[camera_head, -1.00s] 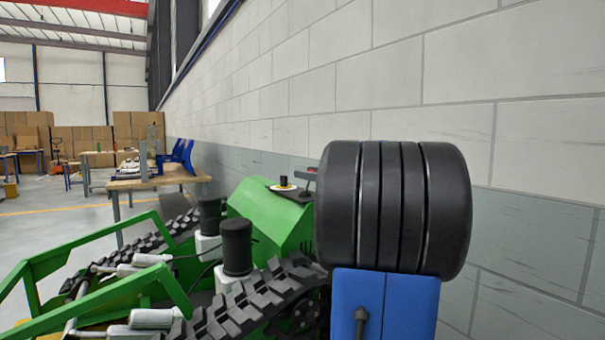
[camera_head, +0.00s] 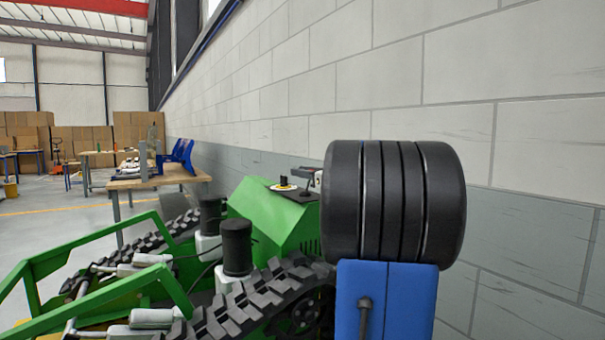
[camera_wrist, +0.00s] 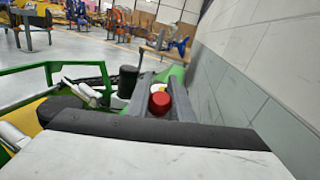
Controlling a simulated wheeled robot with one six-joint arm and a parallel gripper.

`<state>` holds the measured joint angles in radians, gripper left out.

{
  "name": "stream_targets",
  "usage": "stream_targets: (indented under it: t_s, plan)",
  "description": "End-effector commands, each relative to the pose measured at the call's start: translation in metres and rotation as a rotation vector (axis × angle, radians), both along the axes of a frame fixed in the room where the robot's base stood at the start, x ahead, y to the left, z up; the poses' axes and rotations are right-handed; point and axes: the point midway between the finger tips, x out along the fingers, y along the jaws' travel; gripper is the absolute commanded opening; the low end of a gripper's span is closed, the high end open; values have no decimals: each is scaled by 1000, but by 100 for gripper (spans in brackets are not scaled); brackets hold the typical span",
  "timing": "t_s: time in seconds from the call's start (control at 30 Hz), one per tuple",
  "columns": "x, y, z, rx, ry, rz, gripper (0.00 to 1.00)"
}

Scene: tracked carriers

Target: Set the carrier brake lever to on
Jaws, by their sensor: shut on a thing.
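The green tracked carrier (camera_head: 262,213) stands ahead, beside the wall. The brake lever is on a dark plate (camera_head: 298,193) on top of its body. The lever's red knob (camera_wrist: 160,102) shows in the wrist view, between the two grey fingers of my gripper (camera_wrist: 158,112), which is shut on it. In the head view my dark arm joint hides the knob and most of the gripper. A yellow disc with a black knob (camera_head: 283,184) sits left of the lever. The markings for the lever's positions cannot be read.
A block wall (camera_head: 500,150) runs close along the right side. The carrier's black track (camera_head: 255,299) and dark upright cylinder (camera_head: 236,246) lie left of my arm. A workbench (camera_head: 150,183) stands farther back. Open floor lies far left.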

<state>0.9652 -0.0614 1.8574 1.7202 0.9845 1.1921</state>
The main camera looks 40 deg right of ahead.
Motion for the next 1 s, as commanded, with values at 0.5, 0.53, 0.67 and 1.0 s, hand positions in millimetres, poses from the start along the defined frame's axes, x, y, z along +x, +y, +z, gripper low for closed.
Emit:
stream_targets:
  t_s: [0.5, 0.53, 0.67, 1.0]
  plan:
    - [18, -4, -1, 46, 211, 0, 0]
    - [20, -5, -2, 52, 235, 0, 0]
    - [28, -7, -4, 76, 335, -1, 0]
    - [47, -12, -15, 139, 590, -1, 0]
